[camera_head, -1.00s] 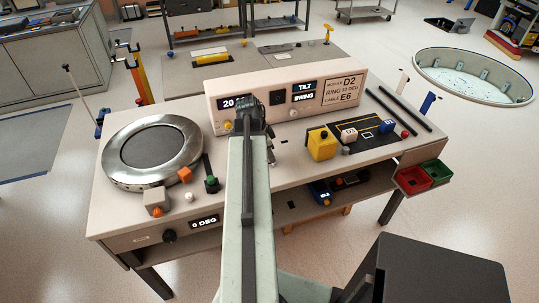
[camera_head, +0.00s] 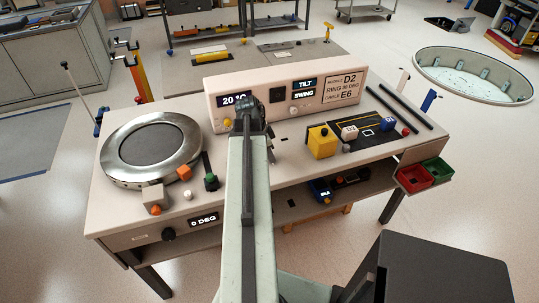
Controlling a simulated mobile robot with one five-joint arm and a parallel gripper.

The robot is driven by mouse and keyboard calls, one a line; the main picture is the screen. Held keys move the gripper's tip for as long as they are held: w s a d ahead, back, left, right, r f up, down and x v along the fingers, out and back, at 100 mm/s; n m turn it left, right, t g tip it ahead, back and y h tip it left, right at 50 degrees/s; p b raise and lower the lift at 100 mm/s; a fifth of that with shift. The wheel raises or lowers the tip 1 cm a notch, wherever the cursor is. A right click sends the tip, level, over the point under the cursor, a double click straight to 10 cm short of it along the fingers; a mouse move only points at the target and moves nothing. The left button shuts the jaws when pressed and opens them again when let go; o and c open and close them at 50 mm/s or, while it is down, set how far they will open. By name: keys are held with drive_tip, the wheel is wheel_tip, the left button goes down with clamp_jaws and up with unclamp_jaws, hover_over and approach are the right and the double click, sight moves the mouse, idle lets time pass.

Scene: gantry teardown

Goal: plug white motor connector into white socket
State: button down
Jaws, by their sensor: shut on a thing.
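My gripper (camera_head: 250,108) is at the far end of my pale green arm, in front of the left part of the beige control panel (camera_head: 213,110). It is seen from behind, and the wrist and arm cover its fingertips. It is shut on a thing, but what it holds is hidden. I cannot pick out the white motor connector. A small round white fitting (camera_head: 294,112) is on the panel's front, right of my gripper. I cannot tell whether it is the white socket.
A metal ring turntable (camera_head: 113,172) stands at the table's left. A grey block (camera_head: 155,197) and a green-topped piece (camera_head: 211,183) stand near its front. A yellow block (camera_head: 322,143) and a dark mat (camera_head: 370,122) with small blocks lie right. Red (camera_head: 413,179) and green bins hang at the right edge.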

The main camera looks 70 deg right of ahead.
drive_tip(key=shift+f, duration=0.1)
drive_tip(key=c, duration=1.3)
unclamp_jaws()
drive_tip(key=p+v, duration=0.7)
drive_tip(key=v, duration=0.1)
wheel_tip(320, 180, up, 4)
drive_tip(key=p, duration=0.4)
drive_tip(key=shift+f, duration=0.1)
